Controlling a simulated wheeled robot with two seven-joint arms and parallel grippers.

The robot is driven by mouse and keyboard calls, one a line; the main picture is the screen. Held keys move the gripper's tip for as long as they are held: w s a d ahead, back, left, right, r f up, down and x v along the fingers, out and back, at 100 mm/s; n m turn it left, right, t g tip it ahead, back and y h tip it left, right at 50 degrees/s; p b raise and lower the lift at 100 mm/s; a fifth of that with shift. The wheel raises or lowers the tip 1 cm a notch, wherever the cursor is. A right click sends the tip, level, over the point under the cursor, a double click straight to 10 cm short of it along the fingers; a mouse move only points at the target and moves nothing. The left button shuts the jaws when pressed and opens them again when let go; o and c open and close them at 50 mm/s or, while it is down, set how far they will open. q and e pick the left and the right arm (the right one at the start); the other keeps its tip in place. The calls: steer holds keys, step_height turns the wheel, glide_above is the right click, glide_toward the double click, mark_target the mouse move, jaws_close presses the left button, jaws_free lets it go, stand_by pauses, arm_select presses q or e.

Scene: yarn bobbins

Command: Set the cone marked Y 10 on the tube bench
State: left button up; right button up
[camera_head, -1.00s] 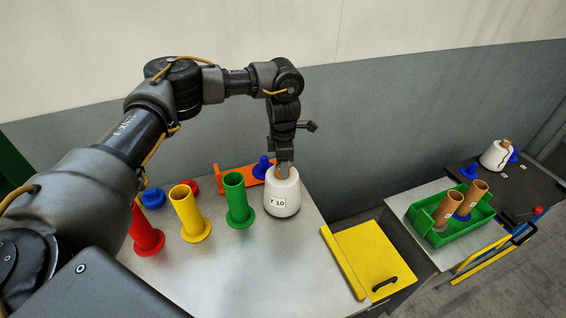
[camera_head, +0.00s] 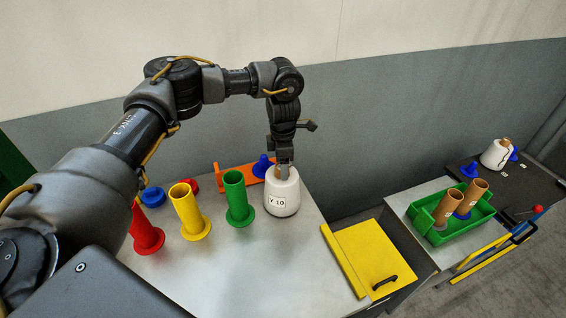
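The white cone marked Y 10 (camera_head: 283,197) stands upright on the light grey bench top (camera_head: 260,262), right of the green tube. My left gripper (camera_head: 284,170) points down at the cone's brown top, with its fingers at the tip. Whether the fingers are closed on the cone is too small to tell. Red (camera_head: 147,232), yellow (camera_head: 188,212) and green (camera_head: 238,199) tubes stand in a row on the same bench, to the left of the cone. My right gripper does not show.
An orange holder (camera_head: 236,178) with a blue cone-shaped peg (camera_head: 262,167) lies behind the green tube. A yellow panel (camera_head: 372,256) with a black handle is at the bench's right. A green crate (camera_head: 478,218) holds brown tubes. Another white cone (camera_head: 495,154) stands on the far-right dark surface.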

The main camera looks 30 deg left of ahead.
arm_select(q)
steer(key=shift+f, duration=0.1)
step_height(320, 180, up, 11)
steer(key=b, duration=0.2)
steer(key=shift+s+f, duration=0.1)
stand_by(0.7)
